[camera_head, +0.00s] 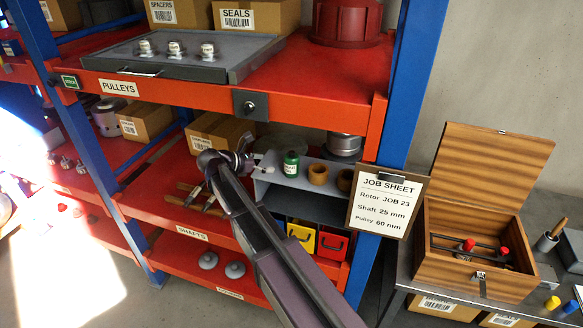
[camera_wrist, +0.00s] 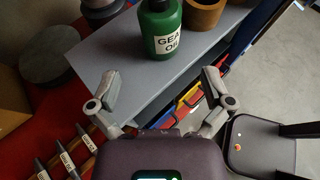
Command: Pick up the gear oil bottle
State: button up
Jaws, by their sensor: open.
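The gear oil bottle (camera_head: 291,164) is small and green with a white label and a dark cap. It stands upright on a grey shelf unit (camera_head: 269,182) inside the red rack. In the wrist view the bottle (camera_wrist: 162,28) is at the top centre, its "GEAR OIL" label facing me and its top cut off by the frame edge. My gripper (camera_wrist: 160,88) is open and empty, its fingers spread on the near side of the bottle and apart from it. In the head view my gripper (camera_head: 258,160) is left of the bottle.
A brown cup (camera_head: 318,174) stands just right of the bottle, with another beside it. Shafts (camera_head: 200,195) lie to the left on the red shelf. Yellow and red bins (camera_head: 331,243) sit below. A job sheet (camera_head: 388,201) hangs at the right post. The red shelf above limits headroom.

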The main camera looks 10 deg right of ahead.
aim_at(285, 164)
jog(key=shift+b+x, duration=0.8)
jog(key=shift+x, duration=1.9)
jog(key=shift+b+x, duration=0.95)
jog(key=shift+x, duration=1.65)
jog(key=shift+c, duration=0.2)
jog(key=shift+s, duration=0.1)
jog(key=c, duration=1.1)
jog(key=shift+r, duration=0.1)
jog(key=shift+c, duration=0.2)
